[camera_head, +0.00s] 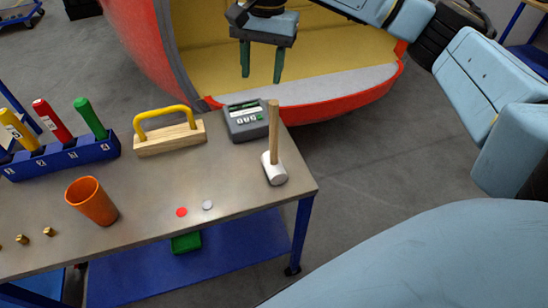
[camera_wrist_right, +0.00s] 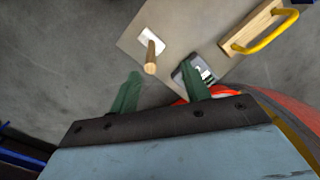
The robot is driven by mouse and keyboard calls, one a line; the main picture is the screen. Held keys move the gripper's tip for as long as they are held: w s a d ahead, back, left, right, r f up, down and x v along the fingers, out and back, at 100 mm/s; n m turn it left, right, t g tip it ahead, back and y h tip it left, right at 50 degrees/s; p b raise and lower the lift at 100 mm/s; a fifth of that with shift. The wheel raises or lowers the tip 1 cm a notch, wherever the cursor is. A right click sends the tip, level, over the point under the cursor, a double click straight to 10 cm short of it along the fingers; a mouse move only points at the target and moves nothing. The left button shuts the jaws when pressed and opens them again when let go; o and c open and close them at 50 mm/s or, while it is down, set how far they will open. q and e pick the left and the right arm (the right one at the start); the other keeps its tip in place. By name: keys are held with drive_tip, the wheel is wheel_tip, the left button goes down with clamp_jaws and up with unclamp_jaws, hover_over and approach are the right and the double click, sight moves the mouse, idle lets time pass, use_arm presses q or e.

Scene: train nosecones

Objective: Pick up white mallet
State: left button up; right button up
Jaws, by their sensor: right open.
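The white mallet (camera_head: 274,168) stands on its white head near the right end of the table, its wooden handle pointing up. It also shows in the right wrist view (camera_wrist_right: 151,42), with the handle end towards the camera. My right gripper (camera_head: 261,80) is open and empty, with green fingers pointing down. It is in the air beyond the table's far edge, above and behind the mallet. In the right wrist view my right gripper (camera_wrist_right: 162,82) has its fingers apart, with the mallet ahead of them and not between them. My left gripper is not in view.
The table (camera_head: 150,215) also holds a grey meter (camera_head: 246,121) close left of the mallet, a yellow-handled wooden float (camera_head: 170,135), an orange cup (camera_head: 91,201), a blue rack (camera_head: 62,158) with coloured handles, and small discs. A large red and yellow shell (camera_head: 340,100) stands behind.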

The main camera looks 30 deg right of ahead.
sight(274, 110)
drive_tip(key=shift+d+r+h, duration=0.2)
drive_tip(key=shift+d, duration=0.3)
drive_tip(key=shift+d+r+h, duration=0.2)
drive_tip(key=shift+d, duration=0.3)
drive_tip(key=shift+d+f, duration=0.2)
drive_tip(key=shift+d, duration=0.1)
wheel_tip(274, 110, down, 7)
drive_tip(key=shift+f+p, duration=0.2)
drive_tip(key=shift+p, duration=0.2)
wheel_tip(274, 110, down, 4)
drive_tip(key=shift+d+f+p, duration=0.1)
drive_tip(key=shift+d+p, duration=0.05)
drive_tip(key=shift+p, duration=0.45)
drive_tip(key=shift+f, duration=0.55)
drive_tip(key=shift+w+r, duration=0.1)
clamp_jaws()
